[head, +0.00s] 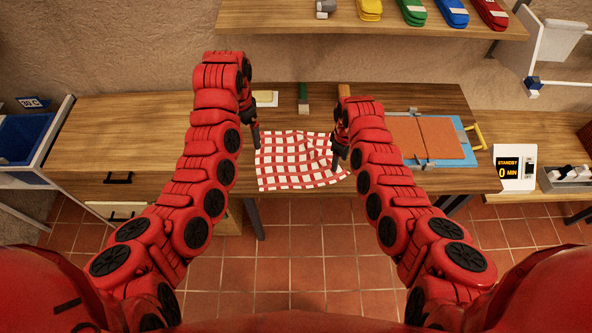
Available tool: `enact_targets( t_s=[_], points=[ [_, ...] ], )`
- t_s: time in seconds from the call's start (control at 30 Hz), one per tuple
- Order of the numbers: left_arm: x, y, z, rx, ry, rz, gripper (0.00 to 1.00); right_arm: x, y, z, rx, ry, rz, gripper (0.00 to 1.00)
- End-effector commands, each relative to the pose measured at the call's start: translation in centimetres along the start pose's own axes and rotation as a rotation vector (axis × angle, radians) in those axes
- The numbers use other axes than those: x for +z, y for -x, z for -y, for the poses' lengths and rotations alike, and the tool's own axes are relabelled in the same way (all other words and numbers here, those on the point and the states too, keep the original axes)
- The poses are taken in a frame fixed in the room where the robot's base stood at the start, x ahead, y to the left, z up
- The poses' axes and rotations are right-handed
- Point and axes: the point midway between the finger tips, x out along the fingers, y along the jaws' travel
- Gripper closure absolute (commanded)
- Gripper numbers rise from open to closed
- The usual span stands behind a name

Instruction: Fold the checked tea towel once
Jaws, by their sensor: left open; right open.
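The red-and-white checked tea towel (296,160) lies spread on the wooden table, slightly wrinkled on its right side, with its front edge at the table's front edge. My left gripper (256,138) is open at the towel's left edge, pointing down. My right gripper (337,160) is open over the towel's right part, close to the cloth. Whether either one touches the cloth cannot be told. My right arm hides part of the towel's right edge.
Behind the towel are a pale block (265,98) and a green-and-white brush-like item (304,100). To the right lies a blue-framed board with an orange sheet (440,138). A standby display (514,168) stands further right. The wooden top at left (130,120) is clear.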

Motion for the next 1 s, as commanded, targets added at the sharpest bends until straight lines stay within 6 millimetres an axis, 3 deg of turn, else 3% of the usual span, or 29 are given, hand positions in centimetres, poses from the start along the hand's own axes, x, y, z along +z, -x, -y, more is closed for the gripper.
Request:
enact_targets(
  t_s=[0.1, 0.3, 0.43, 0.77, 1.0],
  points=[
    [0.0, 0.0, 0.0, 0.0, 0.0, 0.0, 0.0, 0.0, 0.0, 0.0, 0.0, 0.0, 0.0, 0.24],
    [0.0, 0.0, 0.0, 0.0, 0.0, 0.0, 0.0, 0.0, 0.0, 0.0, 0.0, 0.0, 0.0, 0.23],
    [0.0, 0.0, 0.0, 0.0, 0.0, 0.0, 0.0, 0.0, 0.0, 0.0, 0.0, 0.0, 0.0, 0.0],
    [0.0, 0.0, 0.0, 0.0, 0.0, 0.0, 0.0, -0.1, 0.3, 0.0, 0.001, 0.0, -0.001, 0.0],
    [0.0, -0.1, 0.0, 0.0, 0.0, 0.0, 0.0, -0.1, 2.7, -0.1, 0.003, -0.002, -0.003, 0.0]
  ],
)
